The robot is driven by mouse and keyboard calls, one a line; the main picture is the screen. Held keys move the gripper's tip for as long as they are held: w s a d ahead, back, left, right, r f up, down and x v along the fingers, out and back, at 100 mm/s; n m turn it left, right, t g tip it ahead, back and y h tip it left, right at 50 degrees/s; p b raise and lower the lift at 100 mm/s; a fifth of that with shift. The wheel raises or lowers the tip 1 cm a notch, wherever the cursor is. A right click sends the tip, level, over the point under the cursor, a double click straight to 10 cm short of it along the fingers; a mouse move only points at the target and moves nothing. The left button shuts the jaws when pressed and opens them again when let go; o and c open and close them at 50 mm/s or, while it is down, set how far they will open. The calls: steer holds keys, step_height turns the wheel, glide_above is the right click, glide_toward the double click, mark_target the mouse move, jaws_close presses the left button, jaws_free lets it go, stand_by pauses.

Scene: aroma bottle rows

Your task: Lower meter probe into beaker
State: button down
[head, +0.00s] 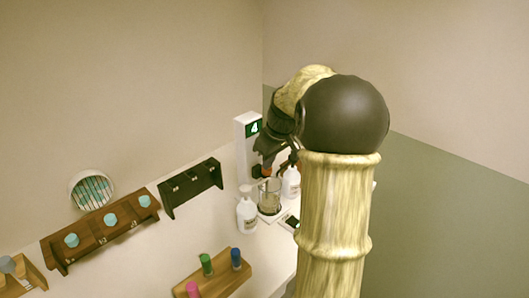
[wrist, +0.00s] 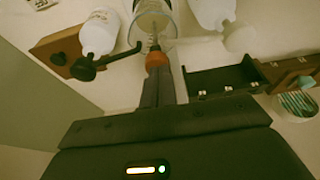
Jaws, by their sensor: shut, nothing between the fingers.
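The white meter post (head: 247,135) stands at the back and its green display reads 4. A glass beaker (head: 269,197) stands in front of it; it also shows at the top of the wrist view (wrist: 152,20). An orange-capped piece with a thin rod (wrist: 156,58), apparently the probe, points toward the beaker; whether the rod's tip is inside the beaker is unclear. My gripper (head: 268,163) is over the beaker area beside the meter. In the wrist view its fingers (wrist: 158,76) are shut together and empty, with their tips at the orange cap, apparently touching it.
White bottles (head: 247,216) (head: 291,184) stand close on either side of the beaker. A dark knob on a bar (wrist: 84,68) lies left of the fingers. A black rack (head: 190,187), a brown rack (head: 100,238) and a wooden block (head: 222,275) with coloured vials occupy the left and front.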

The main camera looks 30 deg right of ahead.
steer(key=shift+s+d+f, duration=0.15)
steer(key=shift+s+f, duration=0.05)
steer(key=shift+f, duration=0.2)
steer(key=shift+w+r+p, duration=0.1)
steer(key=shift+r+p, duration=0.3)
steer(key=w+a+p+v, duration=0.1)
steer(key=p+v, duration=0.1)
steer(key=v, duration=1.1)
steer(key=shift+d+r+p, duration=0.25)
steer(key=shift+r+p, duration=0.05)
steer(key=shift+r, duration=0.25)
steer(key=shift+a+f, duration=0.1)
steer(key=s+a+f+m+p, duration=0.1)
steer(key=s+a+f, duration=0.3)
steer(key=a+f, duration=0.1)
steer(key=s+a+f+m+p, duration=0.1)
steer(key=s+a+f, duration=0.4)
steer(key=a, duration=0.3)
steer(key=s+a+f+m+p, duration=0.1)
steer(key=s+a+f, duration=0.4)
steer(key=a+f, duration=0.1)
steer(key=shift+a+f+g+h+p, duration=0.3)
steer(key=shift+a+f+h, duration=0.1)
steer(key=shift+a, duration=0.05)
